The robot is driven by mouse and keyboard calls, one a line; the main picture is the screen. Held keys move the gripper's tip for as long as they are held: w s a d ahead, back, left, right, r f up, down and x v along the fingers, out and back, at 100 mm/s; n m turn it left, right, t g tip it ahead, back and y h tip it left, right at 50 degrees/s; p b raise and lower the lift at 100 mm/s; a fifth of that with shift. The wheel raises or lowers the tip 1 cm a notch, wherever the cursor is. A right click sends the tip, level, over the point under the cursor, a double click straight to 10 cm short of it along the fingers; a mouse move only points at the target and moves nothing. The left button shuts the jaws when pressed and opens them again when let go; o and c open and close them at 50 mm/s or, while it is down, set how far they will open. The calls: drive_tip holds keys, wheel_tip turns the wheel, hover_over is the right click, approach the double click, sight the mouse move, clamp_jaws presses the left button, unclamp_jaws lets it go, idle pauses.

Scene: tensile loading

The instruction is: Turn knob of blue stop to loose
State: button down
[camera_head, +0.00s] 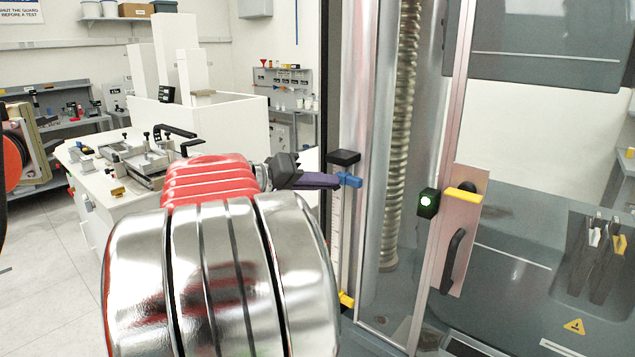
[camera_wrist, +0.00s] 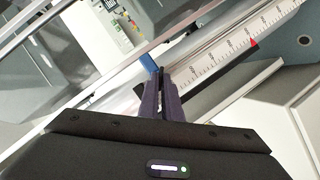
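The blue stop (camera_head: 349,180) sits on the upright scale rail beside the machine's column in the head view. It also shows in the wrist view (camera_wrist: 148,63), just past the fingertips. My gripper (camera_head: 334,181) reaches it from the left, its purple fingers at the stop. In the wrist view the fingers of my gripper (camera_wrist: 161,76) are nearly together, with a narrow dark piece between the tips that looks like the stop's knob. The knob is mostly hidden by the fingers, and its turn position cannot be seen.
A yellow stop (camera_head: 346,299) is lower on the rail, under a black end block (camera_head: 343,157). The guard door with a black handle (camera_head: 453,262) and a green-lit box (camera_head: 427,202) stands right. A white bench (camera_head: 97,187) with fixtures is left. The scale (camera_wrist: 235,48) runs close beside my fingers.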

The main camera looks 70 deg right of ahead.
drive_tip(key=shift+w+d+f+n+g+h, duration=0.15)
drive_tip(key=shift+n+g, duration=0.4)
drive_tip(key=shift+n, duration=0.6)
drive_tip(key=shift+s+a+f+n+g+h, duration=0.1)
drive_tip(key=shift+n+g+h, duration=0.15)
drive_tip(key=shift+n+g, duration=0.65)
drive_tip(key=shift+w+d+f+n+g+h, duration=0.15)
drive_tip(key=shift+n+g+h, duration=0.1)
drive_tip(key=shift+n, duration=1.2)
drive_tip(key=c, duration=2)
unclamp_jaws()
drive_tip(key=shift+s, duration=0.1)
drive_tip(key=shift+a, duration=0.15)
drive_tip(key=v, duration=1.4)
